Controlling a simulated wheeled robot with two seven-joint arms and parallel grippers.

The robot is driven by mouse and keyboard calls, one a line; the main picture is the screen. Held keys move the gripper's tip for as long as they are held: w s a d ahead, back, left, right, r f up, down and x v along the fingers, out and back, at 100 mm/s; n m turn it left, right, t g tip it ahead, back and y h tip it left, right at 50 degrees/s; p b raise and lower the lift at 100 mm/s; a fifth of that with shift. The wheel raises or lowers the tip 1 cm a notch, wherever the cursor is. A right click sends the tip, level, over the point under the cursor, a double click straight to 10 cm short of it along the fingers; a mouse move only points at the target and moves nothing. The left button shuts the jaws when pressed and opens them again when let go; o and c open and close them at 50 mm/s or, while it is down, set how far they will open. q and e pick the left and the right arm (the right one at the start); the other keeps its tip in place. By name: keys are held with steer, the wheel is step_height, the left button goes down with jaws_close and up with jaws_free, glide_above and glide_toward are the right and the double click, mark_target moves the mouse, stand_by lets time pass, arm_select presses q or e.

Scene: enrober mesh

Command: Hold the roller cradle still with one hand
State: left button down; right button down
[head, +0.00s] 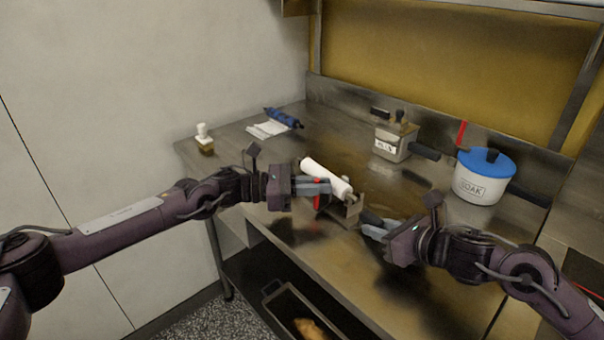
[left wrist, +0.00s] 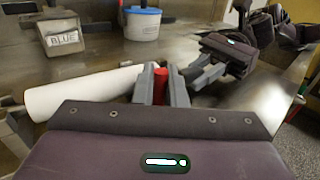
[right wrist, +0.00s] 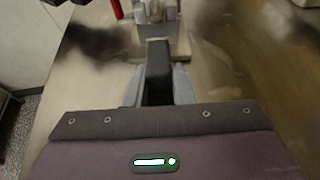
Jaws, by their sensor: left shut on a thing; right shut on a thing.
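The roller cradle (head: 350,212) is a metal stand on the table, with a white roller (head: 325,176) lying tilted across it. The roller also shows in the left wrist view (left wrist: 75,97). My left gripper (head: 326,187) is shut on a red handle (left wrist: 160,84) beside the roller. My right gripper (head: 367,224) is at the cradle's near right end. In the right wrist view it is shut on a black grip (right wrist: 157,70), with the metal cradle (right wrist: 172,42) just beyond. My gripper fingers hide part of the cradle.
A metal box (head: 393,150) labelled BLUE in the left wrist view and a white SOAK pot (head: 479,188) with a blue lid stand behind. A blue roller (head: 282,117), a white cloth (head: 266,130) and a small bottle (head: 204,140) are at the back left. A dark tray (head: 285,308) is below.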

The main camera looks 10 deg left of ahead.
arm_select(q)
steer(key=shift+s+d, duration=1)
steer(key=shift+s, duration=0.05)
steer(key=c, duration=1.5)
jaws_free()
steer(key=shift+c, duration=0.2)
steer(key=shift+w+a, duration=0.1)
steer(key=shift+a, duration=0.2)
steer(key=a, duration=0.3)
steer(key=s+a, duration=0.1)
steer(key=a, duration=0.3)
steer(key=s+a, duration=0.1)
steer(key=a, duration=0.3)
steer(key=shift+a, duration=0.2)
